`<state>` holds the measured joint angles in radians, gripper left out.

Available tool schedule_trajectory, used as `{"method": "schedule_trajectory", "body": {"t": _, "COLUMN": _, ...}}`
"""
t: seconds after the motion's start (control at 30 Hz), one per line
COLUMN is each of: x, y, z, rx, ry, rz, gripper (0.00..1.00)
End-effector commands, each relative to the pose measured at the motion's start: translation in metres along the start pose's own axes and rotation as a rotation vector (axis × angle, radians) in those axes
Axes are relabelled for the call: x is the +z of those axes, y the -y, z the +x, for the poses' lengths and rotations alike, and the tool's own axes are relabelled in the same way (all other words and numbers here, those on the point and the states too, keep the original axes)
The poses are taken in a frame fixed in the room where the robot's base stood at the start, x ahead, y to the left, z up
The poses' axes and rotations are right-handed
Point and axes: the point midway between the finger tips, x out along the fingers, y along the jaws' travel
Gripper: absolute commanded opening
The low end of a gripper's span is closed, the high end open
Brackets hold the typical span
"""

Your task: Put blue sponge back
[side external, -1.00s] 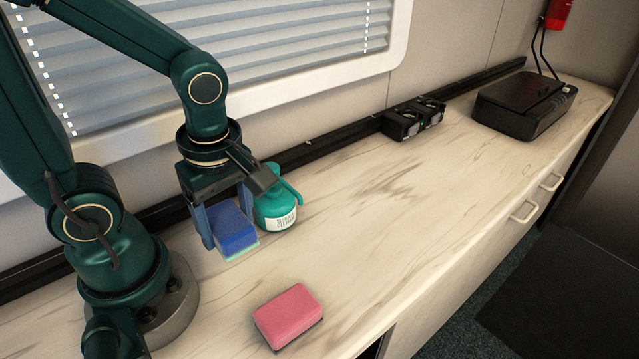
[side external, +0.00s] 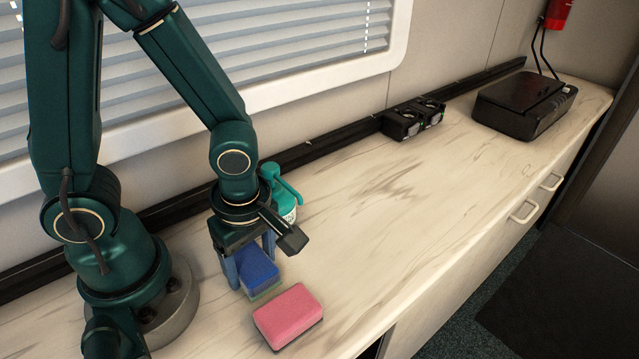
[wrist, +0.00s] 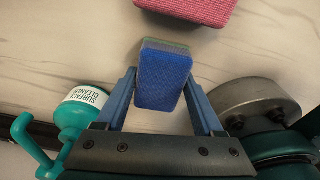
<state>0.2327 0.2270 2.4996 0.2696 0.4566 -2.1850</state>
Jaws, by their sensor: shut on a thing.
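The blue sponge (side external: 259,270) has a green underside and is held between the two fingers of my gripper (side external: 253,268). It also shows in the wrist view (wrist: 163,82), between the blue fingers of my gripper (wrist: 165,95). The sponge is low over the counter; I cannot tell whether its bottom touches it. The pink sponge (side external: 288,316) lies flat on the counter just in front of the blue one, and its edge shows at the top of the wrist view (wrist: 190,8). A small gap separates the two sponges in the wrist view.
A black twin device (side external: 413,119) and a black box (side external: 525,105) sit farther back. The counter (side external: 400,210) is clear at middle right.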

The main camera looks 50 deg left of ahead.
Motion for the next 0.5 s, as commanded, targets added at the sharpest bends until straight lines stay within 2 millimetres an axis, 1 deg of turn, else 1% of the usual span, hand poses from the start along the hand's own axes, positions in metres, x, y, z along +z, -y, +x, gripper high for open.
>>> {"method": "schedule_trajectory", "body": {"t": 0.27, "x": 0.0003, "y": 0.0001, "z": 0.0036, "rx": -0.001, "ry": -0.001, "rz": 0.0, "gripper": 0.17}}
{"method": "schedule_trajectory", "body": {"t": 0.3, "x": 0.0004, "y": -0.0002, "z": 0.0031, "rx": 0.0, "ry": 0.0, "rz": -0.001, "gripper": 0.84}}
{"method": "schedule_trajectory", "body": {"t": 0.33, "x": 0.0004, "y": -0.0002, "z": 0.003, "rx": 0.0, "ry": 0.0, "rz": -0.001, "gripper": 0.96}}
{"method": "schedule_trajectory", "body": {"t": 0.37, "x": 0.0003, "y": -0.0002, "z": 0.0029, "rx": 0.0, "ry": 0.0, "rz": -0.001, "gripper": 1.0}}
{"method": "schedule_trajectory", "body": {"t": 0.5, "x": 0.0003, "y": -0.0002, "z": 0.0028, "rx": 0.001, "ry": 0.0, "rz": 0.0, "gripper": 1.0}}
